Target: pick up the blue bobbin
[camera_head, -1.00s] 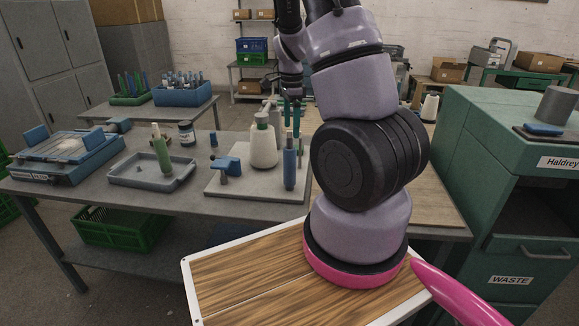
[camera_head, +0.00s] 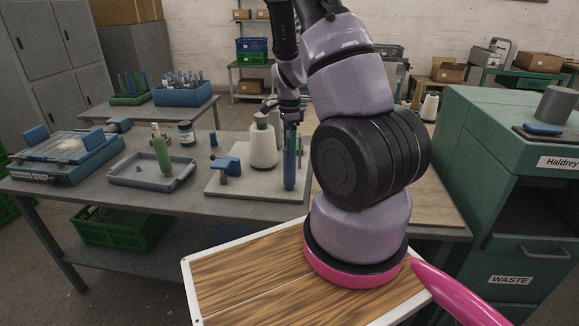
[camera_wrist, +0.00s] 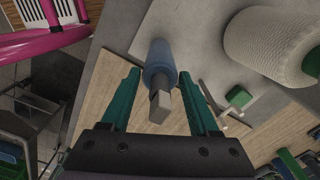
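The blue bobbin (camera_head: 289,172) stands upright on the grey base plate (camera_head: 232,184) on the table. In the wrist view the blue bobbin (camera_wrist: 160,66) shows between my fingers, its pale square tip pointing toward the camera. My gripper (camera_head: 291,140) is above and around the bobbin's upper end, pointing down. In the wrist view my gripper (camera_wrist: 158,76) is open, with one green finger on each side of the bobbin. The left finger shows a gap; the right finger looks close to it, and I cannot tell whether it touches.
A large white cone (camera_head: 263,147) with a green top stands just left of the bobbin. A blue clamp-like part (camera_head: 227,165) sits on the same plate. A tray (camera_head: 137,172) holds a green bobbin (camera_head: 161,154) further left. The green waste cabinet (camera_head: 510,200) is at right.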

